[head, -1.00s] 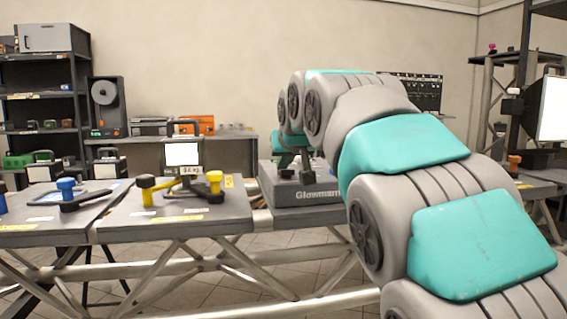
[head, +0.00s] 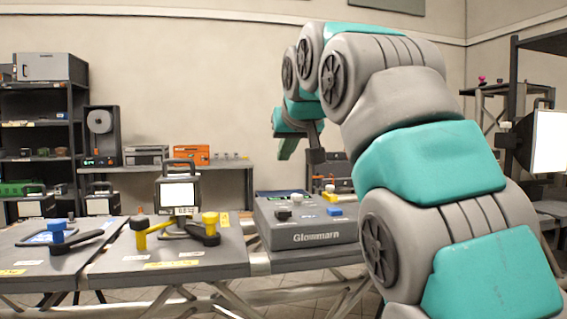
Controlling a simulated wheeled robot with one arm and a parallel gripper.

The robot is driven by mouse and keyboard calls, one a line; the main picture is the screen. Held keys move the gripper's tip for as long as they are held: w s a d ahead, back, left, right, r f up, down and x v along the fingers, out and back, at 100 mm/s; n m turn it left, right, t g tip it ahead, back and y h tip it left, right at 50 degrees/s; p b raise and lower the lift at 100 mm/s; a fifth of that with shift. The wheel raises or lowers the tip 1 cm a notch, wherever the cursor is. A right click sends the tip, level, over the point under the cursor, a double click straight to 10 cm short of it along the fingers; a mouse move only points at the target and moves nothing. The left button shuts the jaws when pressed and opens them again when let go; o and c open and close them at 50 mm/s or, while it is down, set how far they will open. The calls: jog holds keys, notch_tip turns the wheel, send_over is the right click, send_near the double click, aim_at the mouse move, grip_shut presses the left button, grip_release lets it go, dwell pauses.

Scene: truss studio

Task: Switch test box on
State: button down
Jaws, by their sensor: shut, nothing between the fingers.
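A grey box labelled Glowmarn (head: 318,237), which may be the test box, sits on the bench in the head view. Its top carries a black knob (head: 283,214), a white-topped knob (head: 297,198), a blue button (head: 335,211) and a small yellow part (head: 331,197). I cannot tell from this view whether it is on or off. My gripper (head: 316,155) is shut and empty, pointing down above the back of the box, apart from it. My arm hides part of the area to the right of the box.
Left of the box, yellow (head: 152,233) and black (head: 202,235) levers stand on a bench plate, with a lit-screen device (head: 179,192) behind them. A blue-knobbed lever (head: 57,230) is farther left. A bright panel (head: 552,140) stands at right.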

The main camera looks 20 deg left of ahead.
jog(key=shift+s+d+r, duration=0.15)
jog(key=shift+s+r, duration=0.05)
jog(key=shift+r, duration=0.1)
dwell(0.4)
jog(key=s+d+f+m+g+h, duration=0.2)
jog(key=s+d+f+g, duration=0.1)
jog(key=d+f, duration=0.9)
jog(key=s+d+f+m+g+h, duration=0.2)
jog(key=s+d+f+h, duration=0.15)
jog(key=d+f, duration=0.8)
jog(key=s+d+f+m+g, duration=0.1)
jog(key=s+d+f+g, duration=0.2)
jog(key=s+f, duration=0.9)
jog(key=s+d+f+m+g, duration=0.1)
jog(key=s+d+f+g, duration=0.2)
jog(key=s+d+f, duration=0.4)
jog(key=s+f, duration=0.5)
jog(key=s, duration=0.6)
jog(key=shift+d+f+g, duration=0.25)
jog(key=shift+d+g, duration=0.05)
jog(key=shift+d, duration=0.1)
